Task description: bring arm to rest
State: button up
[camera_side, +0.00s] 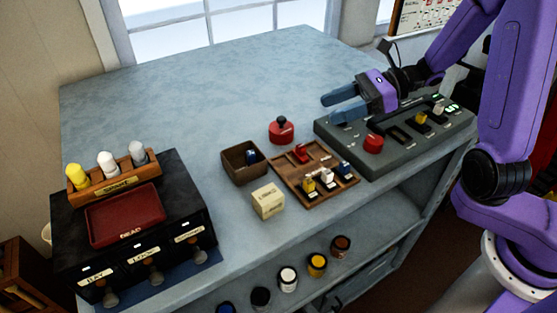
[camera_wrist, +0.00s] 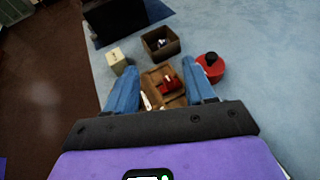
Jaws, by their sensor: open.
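My arm is purple, and my gripper (camera_side: 342,107) has blue fingers that point left in the side view. It is above the left end of the grey lever panel (camera_side: 345,150), over the bench. In the wrist view my gripper (camera_wrist: 163,88) shows two blue fingers spread apart with nothing held between them. The panel has a red button (camera_side: 373,143), a yellow-knobbed lever (camera_side: 421,118), a white-knobbed lever (camera_side: 438,108) and green lit marks. Part of the panel's back is hidden behind my gripper and arm.
A wooden tray (camera_side: 288,181) with small coloured pieces lies left of the panel. Near it are a red round pot (camera_side: 281,131), a brown box (camera_side: 240,174) and a cream block (camera_side: 268,201). A black drawer unit (camera_side: 190,215) stands far left. The bench's back is clear.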

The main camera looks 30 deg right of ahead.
jog(key=shift+a, duration=0.1)
jog(key=s+a+f+n+g+h, duration=0.1)
jog(key=s+n+g+h, duration=0.1)
jog(key=s+n+g, duration=0.4)
jog(key=s+a+f+n+g+h, duration=0.1)
jog(key=s+a+n+g+h, duration=0.15)
jog(key=s+n, duration=0.45)
jog(key=s+d+n+t+h, duration=0.3)
jog(key=s+d+n+h, duration=0.5)
jog(key=n, duration=1.4)
jog(key=s+d, duration=0.3)
jog(key=s, duration=0.1)
jog(key=shift+f, duration=0.2)
